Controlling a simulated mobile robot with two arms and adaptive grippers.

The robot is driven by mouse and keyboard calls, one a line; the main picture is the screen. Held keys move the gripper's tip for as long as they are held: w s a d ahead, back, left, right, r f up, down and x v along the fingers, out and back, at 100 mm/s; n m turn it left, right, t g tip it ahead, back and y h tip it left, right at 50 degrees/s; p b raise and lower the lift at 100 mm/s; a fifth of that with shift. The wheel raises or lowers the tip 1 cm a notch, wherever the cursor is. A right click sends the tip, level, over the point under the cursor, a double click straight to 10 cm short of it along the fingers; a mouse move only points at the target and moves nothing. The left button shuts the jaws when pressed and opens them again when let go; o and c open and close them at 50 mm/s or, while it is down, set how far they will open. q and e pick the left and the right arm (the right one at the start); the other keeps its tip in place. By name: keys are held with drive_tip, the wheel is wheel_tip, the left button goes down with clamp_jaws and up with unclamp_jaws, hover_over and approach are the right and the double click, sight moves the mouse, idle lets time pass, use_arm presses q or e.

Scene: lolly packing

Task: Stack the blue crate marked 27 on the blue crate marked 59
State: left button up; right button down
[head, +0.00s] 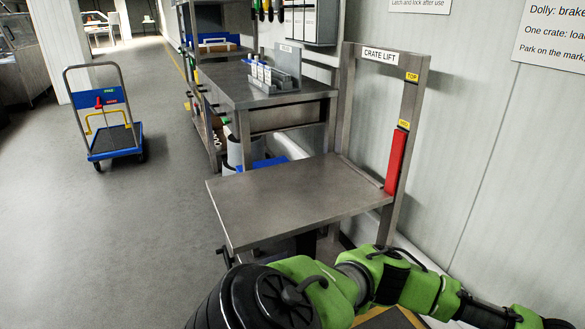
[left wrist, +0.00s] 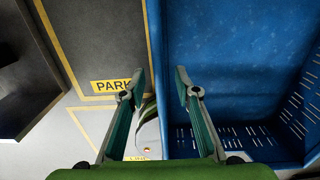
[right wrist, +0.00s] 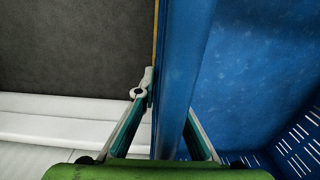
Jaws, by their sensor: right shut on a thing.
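In the left wrist view a blue crate (left wrist: 240,60) fills the right side. My left gripper (left wrist: 156,88) is open, with one finger outside the crate's wall and the other inside it, apart from the wall. In the right wrist view a blue crate wall (right wrist: 180,60) runs between the fingers of my right gripper (right wrist: 170,105), which is shut on it; the inner finger is partly hidden behind the rim. No number shows on either wall, so I cannot tell which crate this is, or whether both views show the same one. Neither gripper shows in the head view.
The crate lift's platform (head: 295,200) is bare, with a red lever (head: 396,160) on its post. A blue trolley (head: 115,140) stands at the left on clear floor. A steel bench (head: 240,85) stands behind the lift. A floor mark reading PARK (left wrist: 112,86) lies beside the crate.

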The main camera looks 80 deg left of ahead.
drive_tip(key=shift+w+a+r, duration=0.15)
drive_tip(key=shift+a+r, duration=0.05)
drive_tip(key=shift+r, duration=0.05)
use_arm(q)
drive_tip(key=shift+s+f, duration=0.1)
drive_tip(key=shift+s, duration=0.1)
use_arm(e)
drive_tip(key=c, duration=2)
unclamp_jaws()
drive_tip(key=shift+f, duration=0.1)
